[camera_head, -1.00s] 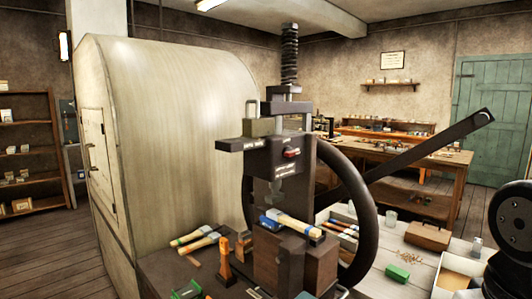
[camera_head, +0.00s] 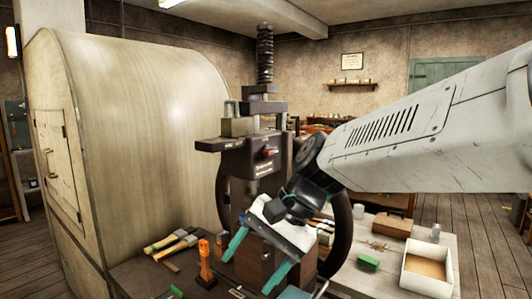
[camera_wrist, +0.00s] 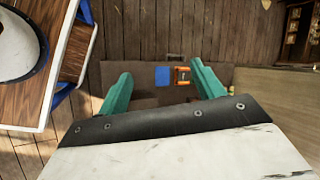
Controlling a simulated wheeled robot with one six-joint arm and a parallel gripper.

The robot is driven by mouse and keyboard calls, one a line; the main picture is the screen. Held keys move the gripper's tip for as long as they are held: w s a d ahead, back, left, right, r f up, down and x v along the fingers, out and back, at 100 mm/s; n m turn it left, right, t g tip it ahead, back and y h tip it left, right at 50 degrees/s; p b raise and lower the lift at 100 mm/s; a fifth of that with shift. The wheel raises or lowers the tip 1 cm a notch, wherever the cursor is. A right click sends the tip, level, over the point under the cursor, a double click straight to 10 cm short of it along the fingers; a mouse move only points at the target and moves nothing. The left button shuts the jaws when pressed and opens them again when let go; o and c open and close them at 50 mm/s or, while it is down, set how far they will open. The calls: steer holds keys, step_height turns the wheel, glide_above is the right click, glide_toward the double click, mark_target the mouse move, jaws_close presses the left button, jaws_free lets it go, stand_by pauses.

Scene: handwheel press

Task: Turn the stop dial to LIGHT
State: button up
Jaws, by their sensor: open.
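The handwheel press (camera_head: 255,165) stands at the middle in the head view, with its screw upright. A small red stop dial (camera_head: 268,153) shows on the front of its dark head block; its lettering is too small to read. My gripper (camera_head: 256,262) is open and empty, with teal fingers pointing down, in front of the press's lower part and below the dial. The dial cannot be made out there. My arm hides part of the handwheel (camera_head: 341,230).
A large pale rounded cabinet (camera_head: 130,130) stands left of the press. Brushes (camera_head: 172,242) and an orange-handled tool (camera_head: 206,265) lie or stand on the dark bench. A side table at right bears a tray (camera_head: 428,268), a brown box (camera_head: 391,226) and a green item (camera_head: 369,262).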

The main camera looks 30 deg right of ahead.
steer(key=w+d+r+m+t+y, duration=0.1)
steer(key=w+d+r+m+t, duration=0.15)
steer(key=w+m, duration=0.2)
steer(key=w+d+r+m+t+y, duration=0.2)
steer(key=w+d+m, duration=0.15)
steer(key=w, duration=0.25)
steer(key=m+t+h, duration=0.3)
steer(key=m+t, duration=0.7)
steer(key=m, duration=0.4)
glide_toward(274, 151)
steer(key=w, duration=0.2)
steer(key=x, duration=0.3)
steer(key=a+x, duration=0.1)
steer(key=x, duration=0.3)
steer(key=shift+r, duration=0.1)
steer(key=c, duration=1)
